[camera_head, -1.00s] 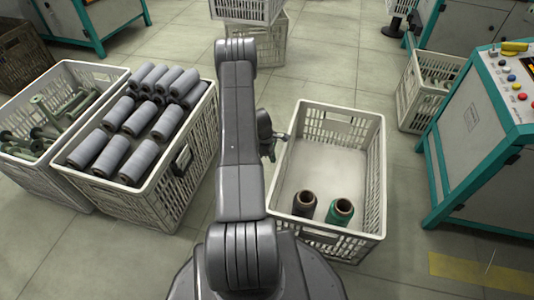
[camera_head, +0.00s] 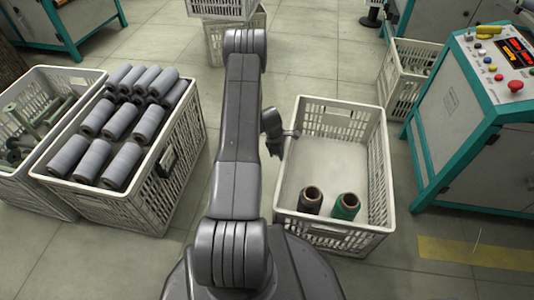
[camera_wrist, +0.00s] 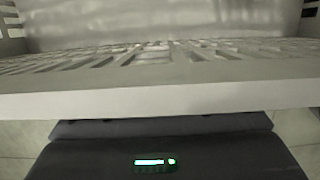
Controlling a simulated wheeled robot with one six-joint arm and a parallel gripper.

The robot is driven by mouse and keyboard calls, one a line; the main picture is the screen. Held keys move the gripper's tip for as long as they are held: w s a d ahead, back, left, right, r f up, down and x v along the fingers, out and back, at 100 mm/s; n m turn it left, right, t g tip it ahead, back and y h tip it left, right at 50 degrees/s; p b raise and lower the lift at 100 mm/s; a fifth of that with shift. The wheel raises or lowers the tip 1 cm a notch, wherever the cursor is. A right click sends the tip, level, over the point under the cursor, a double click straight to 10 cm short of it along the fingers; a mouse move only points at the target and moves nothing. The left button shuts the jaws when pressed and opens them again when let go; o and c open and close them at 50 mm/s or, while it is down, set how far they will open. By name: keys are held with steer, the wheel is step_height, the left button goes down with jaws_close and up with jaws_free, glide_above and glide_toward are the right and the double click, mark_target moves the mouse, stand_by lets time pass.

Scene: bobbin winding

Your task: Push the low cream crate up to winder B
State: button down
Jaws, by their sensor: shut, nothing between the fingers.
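The low cream crate (camera_head: 386,172) stands on the floor right of my arm in the head view. It holds a dark cone (camera_head: 309,201) and a green cone (camera_head: 346,206) at its near end. My gripper (camera_head: 292,133) is at the crate's left wall, partly hidden behind my arm, and is shut and empty. Its fingertips look against the rim, but contact is hard to tell. The wrist view shows the crate's rim (camera_wrist: 160,98) very close; the fingers are hidden there. A teal-and-grey winder (camera_head: 450,110) stands just right of the crate; I read no letter on it.
A crate of grey cones (camera_head: 150,190) and a crate of greenish spools (camera_head: 60,198) stand at left. Another crate (camera_head: 388,85) sits beside the winder, behind the low crate. Stacked crates (camera_head: 214,45) stand at the back. A yellow floor strip (camera_head: 470,252) lies at right.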

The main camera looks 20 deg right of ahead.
steer(key=s+d, duration=0.3)
steer(key=d, duration=0.4)
steer(key=s+d, duration=0.4)
steer(key=d, duration=0.3)
steer(key=shift+d+p, duration=0.3)
steer(key=shift+d, duration=0.05)
steer(key=shift+a, duration=0.15)
